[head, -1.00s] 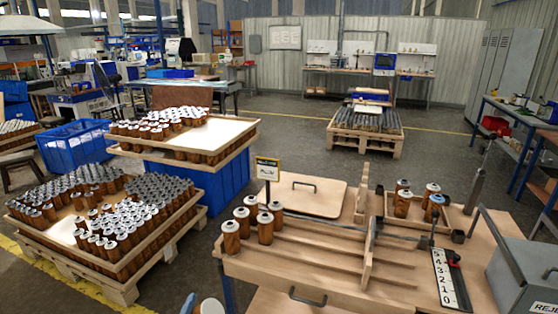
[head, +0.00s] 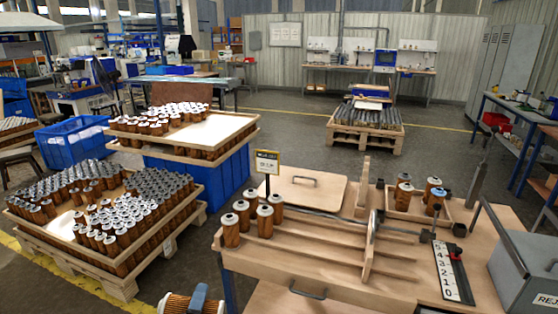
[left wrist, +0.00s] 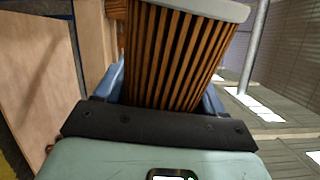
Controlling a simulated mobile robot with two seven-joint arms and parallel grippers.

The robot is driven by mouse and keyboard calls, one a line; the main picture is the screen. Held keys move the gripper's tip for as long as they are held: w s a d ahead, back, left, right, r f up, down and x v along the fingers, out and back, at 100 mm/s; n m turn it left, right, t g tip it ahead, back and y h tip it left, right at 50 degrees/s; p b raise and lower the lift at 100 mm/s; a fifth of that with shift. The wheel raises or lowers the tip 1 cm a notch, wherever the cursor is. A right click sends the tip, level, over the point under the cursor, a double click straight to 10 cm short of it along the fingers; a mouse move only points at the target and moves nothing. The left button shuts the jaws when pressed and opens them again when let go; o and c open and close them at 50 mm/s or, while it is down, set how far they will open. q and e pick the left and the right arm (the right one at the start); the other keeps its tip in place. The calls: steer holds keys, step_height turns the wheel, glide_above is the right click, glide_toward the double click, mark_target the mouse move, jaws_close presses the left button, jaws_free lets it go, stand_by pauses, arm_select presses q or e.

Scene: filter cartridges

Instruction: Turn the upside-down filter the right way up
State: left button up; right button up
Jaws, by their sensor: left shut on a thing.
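My left gripper (head: 200,297) is at the bottom left edge of the head view, only partly in frame. It is shut on a brown pleated filter (head: 178,304), which lies about sideways there, left of the wooden bench. In the left wrist view the filter (left wrist: 180,55) stands between the blue fingers (left wrist: 165,95), with a pale end cap (left wrist: 205,8) at its far end. Its other end is hidden by the gripper. Several filters (head: 264,223) stand upright with light caps at the left end of the grooved wooden rack (head: 320,262). My right gripper is not in view.
A small wooden tray (head: 418,217) with several filters stands at the bench's back right. A numbered scale (head: 446,270) and a grey reject box (head: 525,275) are at right. Crates of filters (head: 150,262) stand at left. The rack's middle grooves are empty.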

arm_select(q)
steer(key=shift+m, duration=0.5)
steer(key=m, duration=0.2)
steer(key=shift+m, duration=0.3)
steer(key=m, duration=0.4)
steer(key=shift+p, duration=0.3)
